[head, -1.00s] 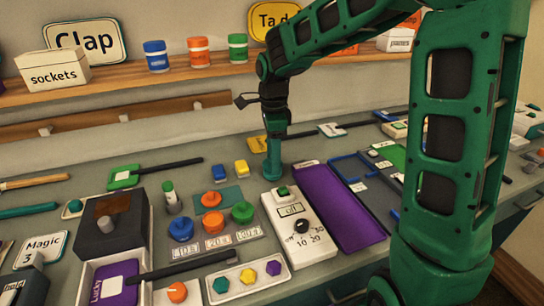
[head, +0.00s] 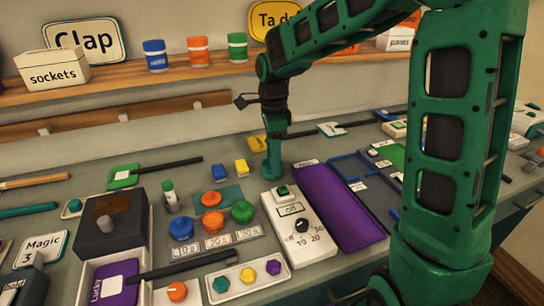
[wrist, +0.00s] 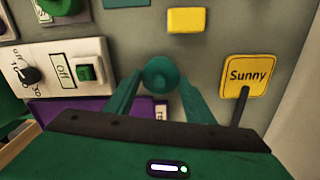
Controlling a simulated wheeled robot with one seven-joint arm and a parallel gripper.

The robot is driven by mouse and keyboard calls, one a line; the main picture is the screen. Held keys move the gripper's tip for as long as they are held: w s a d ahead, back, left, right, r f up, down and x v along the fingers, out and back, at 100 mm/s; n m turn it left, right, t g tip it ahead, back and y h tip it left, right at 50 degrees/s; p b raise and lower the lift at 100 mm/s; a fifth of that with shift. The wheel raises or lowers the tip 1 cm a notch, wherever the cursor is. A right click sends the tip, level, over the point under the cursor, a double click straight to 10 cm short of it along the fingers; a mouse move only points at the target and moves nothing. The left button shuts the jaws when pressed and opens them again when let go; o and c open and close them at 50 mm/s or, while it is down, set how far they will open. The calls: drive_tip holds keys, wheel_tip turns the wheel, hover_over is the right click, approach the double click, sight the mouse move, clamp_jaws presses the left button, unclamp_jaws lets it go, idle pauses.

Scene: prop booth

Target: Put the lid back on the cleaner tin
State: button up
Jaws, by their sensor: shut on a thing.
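My gripper (head: 274,148) is at the back middle of the bench, just behind the white switch box, pointing down. In the wrist view my gripper (wrist: 160,85) has its two fingers closed on a round teal piece (wrist: 159,68) with a small raised middle. In the head view this teal piece (head: 273,168) shows as a short upright cylinder low over the bench top. I cannot tell whether it touches the bench or whether it is the lid alone or more. No tin labelled as cleaner can be read in either view.
The white switch box (head: 297,238) and purple mat (head: 335,205) lie in front of my gripper. A yellow block (head: 241,167) is to its left. A yellow "Sunny" card (wrist: 247,75) is close by. Blue, orange and green tins (head: 238,48) stand on the shelf.

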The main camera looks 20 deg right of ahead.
idle(0.4)
drive_tip(key=o, duration=1.6)
drive_tip(key=shift+c, duration=0.2)
drive_tip(key=shift+r, duration=0.1)
drive_tip(key=shift+r, duration=3.4)
drive_tip(key=shift+c, duration=0.3)
clamp_jaws()
drive_tip(key=shift+f, duration=2.55)
drive_tip(key=shift+r, duration=0.1)
